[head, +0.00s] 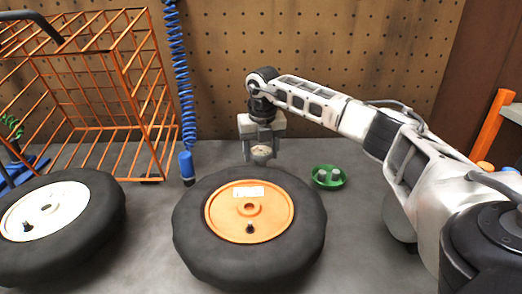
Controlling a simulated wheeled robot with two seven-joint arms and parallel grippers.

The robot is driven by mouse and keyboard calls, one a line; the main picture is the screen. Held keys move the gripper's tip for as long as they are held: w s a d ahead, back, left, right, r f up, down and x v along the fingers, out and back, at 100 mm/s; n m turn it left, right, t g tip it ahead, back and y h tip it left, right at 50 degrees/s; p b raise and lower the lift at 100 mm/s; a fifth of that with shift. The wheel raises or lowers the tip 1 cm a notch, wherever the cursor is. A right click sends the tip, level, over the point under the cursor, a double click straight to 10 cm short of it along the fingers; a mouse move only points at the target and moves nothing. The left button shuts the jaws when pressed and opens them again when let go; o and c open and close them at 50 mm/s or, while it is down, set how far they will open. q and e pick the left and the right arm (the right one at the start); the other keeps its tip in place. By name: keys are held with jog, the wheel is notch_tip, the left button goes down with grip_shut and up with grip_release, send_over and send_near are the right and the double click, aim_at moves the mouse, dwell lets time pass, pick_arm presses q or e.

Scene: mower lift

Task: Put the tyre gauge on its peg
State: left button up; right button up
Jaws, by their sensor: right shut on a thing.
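My right gripper (261,145) hangs above the far edge of the tyre with the orange hub. It is shut on a small round thing with a pale face, the tyre gauge (262,152), and holds it up in front of the pegboard (330,45). The pegboard has rows of dark holes. I cannot pick out the gauge's peg in this view. My left gripper is not in view.
The tyre with the orange hub (188,235) lies on the grey bench, with a white-hubbed tyre (98,235) at left. An orange wire cage (127,80) stands behind. A blue coiled hose (181,70) hangs beside it. A green dish (341,183) holds small grey parts.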

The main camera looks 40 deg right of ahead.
jog(key=shift+p, duration=0.35)
jog(key=shift+f+b, duration=0.35)
jog(key=shift+f, duration=0.3)
dwell(0.6)
jog(key=o, duration=0.9)
jog(key=shift+c, duration=0.2)
